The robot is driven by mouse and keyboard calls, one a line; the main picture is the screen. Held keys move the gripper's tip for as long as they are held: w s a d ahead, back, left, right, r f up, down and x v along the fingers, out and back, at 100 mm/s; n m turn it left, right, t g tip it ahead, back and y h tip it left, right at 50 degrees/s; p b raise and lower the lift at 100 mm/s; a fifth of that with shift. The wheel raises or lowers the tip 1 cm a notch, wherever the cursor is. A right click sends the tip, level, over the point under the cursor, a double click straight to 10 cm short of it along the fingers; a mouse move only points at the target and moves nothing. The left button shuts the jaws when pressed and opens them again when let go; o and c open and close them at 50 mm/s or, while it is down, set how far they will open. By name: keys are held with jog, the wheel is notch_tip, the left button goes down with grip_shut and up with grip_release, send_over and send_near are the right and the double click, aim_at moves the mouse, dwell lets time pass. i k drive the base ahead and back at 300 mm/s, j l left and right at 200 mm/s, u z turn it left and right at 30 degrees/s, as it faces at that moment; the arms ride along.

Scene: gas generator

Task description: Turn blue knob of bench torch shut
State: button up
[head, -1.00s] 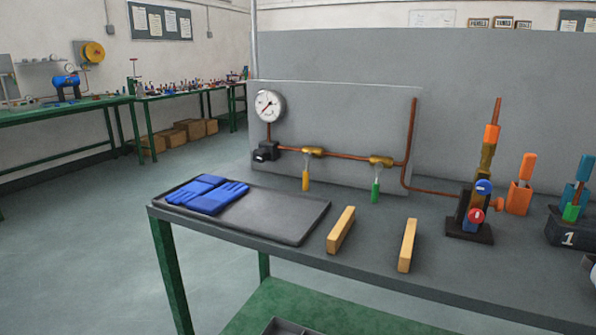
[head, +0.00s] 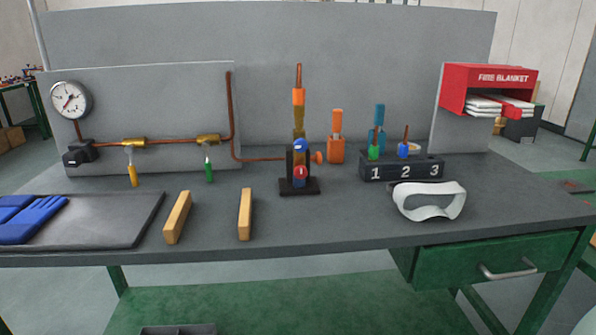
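The bench torch (head: 298,118) stands upright on a black base (head: 299,187) near the middle of the grey workbench (head: 330,216). It has an orange and brass body with a copper tip. Its blue knob (head: 300,146) faces me on the front of the stand, above a red knob (head: 300,171). The blue knob carries a small white mark, too small to read its setting. A copper pipe (head: 262,158) runs to the torch from the panel at left. My gripper is not in view.
A gauge (head: 71,101), yellow valve lever (head: 132,174) and green valve lever (head: 208,169) are left of the torch. Wooden blocks (head: 245,214) lie in front. An orange holder (head: 336,149), numbered rack (head: 402,170) and white goggles (head: 430,203) are at right. Bare bench lies before the torch.

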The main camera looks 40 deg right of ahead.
aim_at(300, 145)
jog(key=k+l+z, duration=0.1)
jog(key=l+z, duration=0.15)
jog(key=l, duration=0.35)
jog(key=k+l+z, duration=0.2)
jog(key=l, duration=0.45)
jog(key=i, duration=0.1)
